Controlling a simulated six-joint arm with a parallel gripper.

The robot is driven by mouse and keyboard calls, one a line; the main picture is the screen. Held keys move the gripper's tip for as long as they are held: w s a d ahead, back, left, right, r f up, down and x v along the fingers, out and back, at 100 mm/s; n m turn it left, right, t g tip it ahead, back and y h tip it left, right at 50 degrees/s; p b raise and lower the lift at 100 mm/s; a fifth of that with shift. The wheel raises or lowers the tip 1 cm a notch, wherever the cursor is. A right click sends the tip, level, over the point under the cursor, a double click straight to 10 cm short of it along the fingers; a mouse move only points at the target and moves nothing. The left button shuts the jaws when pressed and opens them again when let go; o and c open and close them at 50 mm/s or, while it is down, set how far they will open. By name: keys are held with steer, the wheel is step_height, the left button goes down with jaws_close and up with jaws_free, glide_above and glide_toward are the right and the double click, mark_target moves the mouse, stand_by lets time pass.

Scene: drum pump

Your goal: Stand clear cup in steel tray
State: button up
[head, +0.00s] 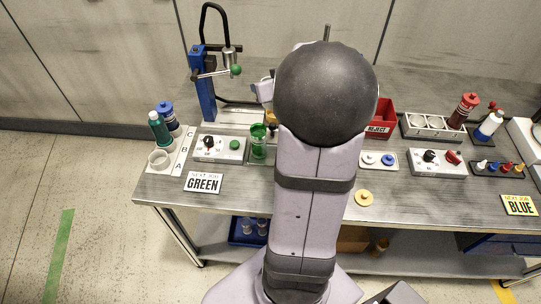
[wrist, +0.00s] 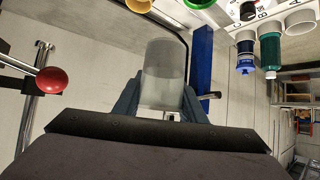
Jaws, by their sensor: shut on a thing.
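A clear cup (wrist: 165,75) is between the two fingers of my gripper (wrist: 160,100) in the wrist view. In the head view my own arm hides the gripper and the held cup. A silver-grey tray (head: 432,136) with several round pale cups or wells stands at the back right of the bench. I cannot tell for sure whether it is the steel tray.
A blue press stand (head: 206,98) with a lever is at the back left; its blue column (wrist: 201,62) shows close beside the held cup. A green-filled vessel (head: 258,143), a red reject bin (head: 381,119) and bottles (head: 159,128) crowd the bench. Its front middle is fairly clear.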

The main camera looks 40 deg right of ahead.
steer(key=shift+s+d+f+m+g+h, duration=0.2)
steer(key=shift+s+d+f+m+h, duration=0.2)
steer(key=shift+s+f+m+h, duration=0.25)
steer(key=shift+s+d+f+m+g+h, duration=0.2)
steer(key=shift+s+d+f+m+h, duration=0.15)
steer(key=shift+s, duration=0.45)
steer(key=shift+s+d+f+m+g+h, duration=0.2)
steer(key=shift+s+d+f+m+h, duration=0.25)
steer(key=shift+s+m, duration=0.2)
step_height(320, 180, down, 14)
steer(key=shift+f+b, duration=0.1)
steer(key=shift+b, duration=0.4)
steer(key=shift+f, duration=1.9)
steer(key=shift+f, duration=0.1)
